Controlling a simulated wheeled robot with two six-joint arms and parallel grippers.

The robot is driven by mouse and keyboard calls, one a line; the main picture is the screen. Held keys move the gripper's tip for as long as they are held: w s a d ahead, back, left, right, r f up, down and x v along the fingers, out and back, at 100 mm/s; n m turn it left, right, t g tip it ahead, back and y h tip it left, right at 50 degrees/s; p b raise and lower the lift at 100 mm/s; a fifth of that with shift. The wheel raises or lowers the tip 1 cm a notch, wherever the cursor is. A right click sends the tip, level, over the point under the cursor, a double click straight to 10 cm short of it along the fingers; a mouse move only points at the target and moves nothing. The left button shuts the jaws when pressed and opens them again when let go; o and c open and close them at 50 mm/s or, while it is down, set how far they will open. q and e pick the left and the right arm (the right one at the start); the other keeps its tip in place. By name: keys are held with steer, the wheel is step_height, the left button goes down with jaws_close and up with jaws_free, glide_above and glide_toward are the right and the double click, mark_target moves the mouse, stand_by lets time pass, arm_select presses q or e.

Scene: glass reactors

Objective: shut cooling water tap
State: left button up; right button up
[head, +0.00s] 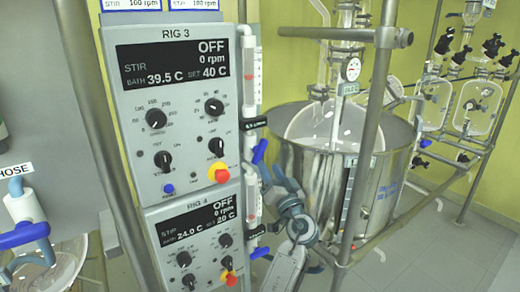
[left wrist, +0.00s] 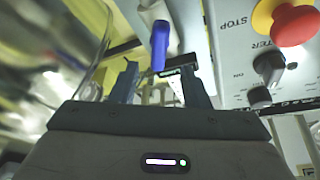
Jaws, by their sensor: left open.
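A blue tap lever (head: 259,151) sits at the right edge of the RIG 3 panel, below a flow tube and a black label (head: 254,123). It stands tilted in the head view. My left gripper (head: 272,172) is open and empty just below and right of this lever. In the left wrist view the blue lever (left wrist: 160,45) shows just beyond and between the spread fingertips (left wrist: 158,70), apparently not gripped. A second blue lever (head: 259,253) is lower, beside the RIG 4 panel. My right gripper is not in view.
The RIG 3 panel (head: 138,110) has a red and yellow stop button (head: 219,173), also in the left wrist view (left wrist: 292,22). A steel bath (head: 292,150) with a glass vessel and a metal post (head: 365,150) stand close right. A large blue handle (head: 24,235) is far left.

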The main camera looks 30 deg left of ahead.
mark_target(262, 154)
arm_select(q)
steer(key=p+x, duration=0.2)
steer(key=x, duration=0.4)
steer(key=shift+w+a+r+p, duration=0.15)
steer(key=shift+w+a+p, duration=0.05)
steer(key=shift+a+p, duration=0.1)
steer(key=shift+w+a+r, duration=0.1)
steer(key=shift+w+a, duration=0.2)
steer(key=shift+a, duration=0.1)
steer(key=shift+w+a, duration=0.1)
steer(key=shift+a, duration=0.05)
steer(key=c, duration=0.8)
steer(key=shift+c, duration=0.2)
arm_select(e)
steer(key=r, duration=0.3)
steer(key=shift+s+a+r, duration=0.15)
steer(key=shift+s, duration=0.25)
